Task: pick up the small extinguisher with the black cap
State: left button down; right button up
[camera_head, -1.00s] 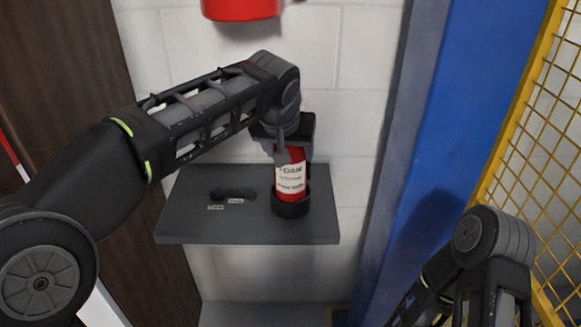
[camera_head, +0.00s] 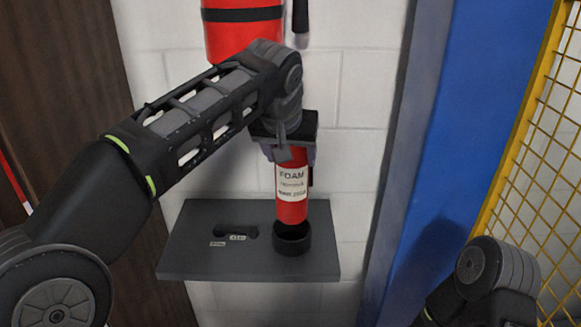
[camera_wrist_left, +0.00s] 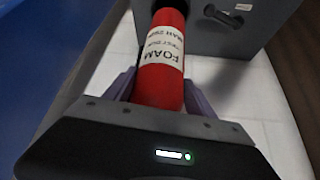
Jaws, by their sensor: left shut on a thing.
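The small red extinguisher (camera_head: 292,185) has a white label reading FOAM. My left gripper (camera_head: 288,150) is shut on its upper part and holds it upright. Its lower end is at or just above the black ring holder (camera_head: 292,240) on the grey shelf. The gripper hides the extinguisher's top, so no cap shows. In the left wrist view the extinguisher (camera_wrist_left: 160,75) lies between the two fingers (camera_wrist_left: 160,95). My right arm shows at the lower right, but its gripper is out of view.
The grey shelf (camera_head: 190,250) has a dark slot and small tags beside the holder. A larger red extinguisher (camera_head: 243,35) hangs on the white wall above. A blue panel (camera_head: 440,130) and a yellow mesh fence (camera_head: 540,130) stand to the right.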

pick_arm(q)
jog(key=shift+r, duration=0.85)
